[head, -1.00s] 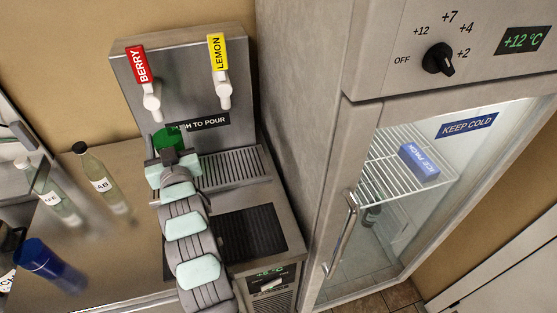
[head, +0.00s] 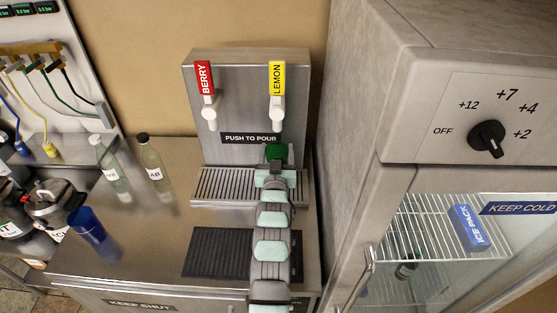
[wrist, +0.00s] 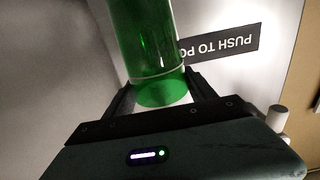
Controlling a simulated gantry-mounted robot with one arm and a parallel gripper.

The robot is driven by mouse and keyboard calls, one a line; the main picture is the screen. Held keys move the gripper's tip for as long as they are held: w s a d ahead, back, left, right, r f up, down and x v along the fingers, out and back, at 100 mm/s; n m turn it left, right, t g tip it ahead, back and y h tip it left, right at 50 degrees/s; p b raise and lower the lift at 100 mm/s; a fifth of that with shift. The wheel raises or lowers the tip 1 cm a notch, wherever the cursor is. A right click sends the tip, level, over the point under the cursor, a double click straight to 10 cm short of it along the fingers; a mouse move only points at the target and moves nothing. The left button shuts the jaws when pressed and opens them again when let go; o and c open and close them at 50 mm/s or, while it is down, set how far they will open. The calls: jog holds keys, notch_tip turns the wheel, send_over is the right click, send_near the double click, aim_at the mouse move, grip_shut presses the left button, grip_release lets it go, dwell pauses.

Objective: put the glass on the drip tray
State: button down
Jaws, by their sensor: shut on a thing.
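The green glass (head: 277,153) is in front of the dispenser's back panel, just below the lemon tap (head: 277,108) in the head view. My gripper (head: 275,167) is shut on it. In the wrist view the green see-through glass (wrist: 148,40) stands between the two dark fingers of my gripper (wrist: 160,88). The slatted drip tray (head: 225,187) lies below the taps, with its right part hidden behind my arm. I cannot tell from these views how far the glass is above the tray.
The berry tap (head: 208,105) is left of the lemon tap. Two bottles (head: 155,165) and a blue cup (head: 95,235) stand on the counter at left. A dark mat (head: 215,253) lies in front of the tray. A glass-door fridge (head: 440,240) stands at right.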

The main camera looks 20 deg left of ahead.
aim_at(278, 153)
jog(key=shift+f+p, duration=0.45)
jog(key=shift+f, duration=1.5)
jog(key=shift+f, duration=0.15)
jog(key=shift+c, duration=1.5)
grip_release()
jog(key=shift+r, duration=0.25)
jog(key=shift+s+d+f, duration=0.15)
jog(key=b+v, duration=0.3)
jog(key=v, duration=0.8)
jog(key=shift+s+b, duration=0.3)
jog(key=shift+b, duration=0.05)
